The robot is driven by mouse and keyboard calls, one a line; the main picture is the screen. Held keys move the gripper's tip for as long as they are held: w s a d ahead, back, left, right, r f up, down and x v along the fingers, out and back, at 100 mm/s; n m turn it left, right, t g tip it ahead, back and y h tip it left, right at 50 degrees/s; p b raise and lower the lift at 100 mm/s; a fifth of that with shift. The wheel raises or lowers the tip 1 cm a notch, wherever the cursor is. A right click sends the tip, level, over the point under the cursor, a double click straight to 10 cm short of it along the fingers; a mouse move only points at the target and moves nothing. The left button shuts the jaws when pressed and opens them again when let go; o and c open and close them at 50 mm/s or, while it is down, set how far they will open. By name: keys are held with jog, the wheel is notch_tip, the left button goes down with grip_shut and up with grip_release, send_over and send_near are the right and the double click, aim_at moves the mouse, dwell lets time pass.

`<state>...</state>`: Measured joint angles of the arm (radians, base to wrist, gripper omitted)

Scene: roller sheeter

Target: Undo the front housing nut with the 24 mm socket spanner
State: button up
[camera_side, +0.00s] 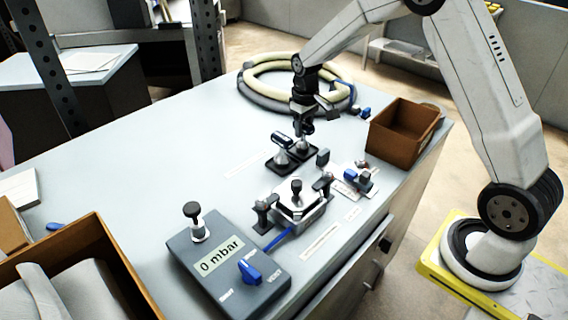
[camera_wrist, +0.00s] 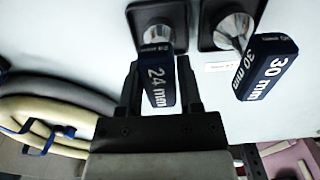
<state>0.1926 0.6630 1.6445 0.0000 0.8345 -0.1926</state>
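The 24 mm socket spanner (camera_wrist: 158,82) stands upright in a dark holder, its dark blue handle marked "24 mm" in the wrist view. My gripper (camera_wrist: 160,80) has its two fingers on either side of this handle, with narrow gaps showing, so it looks open. In the side view my gripper (camera_side: 306,130) points down over the spanner (camera_side: 303,146), whose handle is mostly hidden. The 30 mm spanner (camera_wrist: 267,68) stands in the neighbouring holder, also in the side view (camera_side: 283,146). The metal housing (camera_side: 298,208) sits between two dark clamps; I cannot make out its front nut.
A grey box reading "0 mbar" (camera_side: 225,252) with a blue lever stands in front of the housing. A brown bin (camera_side: 402,127) is at the right, and a coiled hose (camera_side: 262,98) lies behind the spanners. The left middle of the bench is clear.

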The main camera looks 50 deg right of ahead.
grip_shut()
jog(key=shift+r, duration=0.15)
jog(key=shift+r, duration=2.4)
jog(key=shift+c, duration=1.1)
grip_release()
grip_shut()
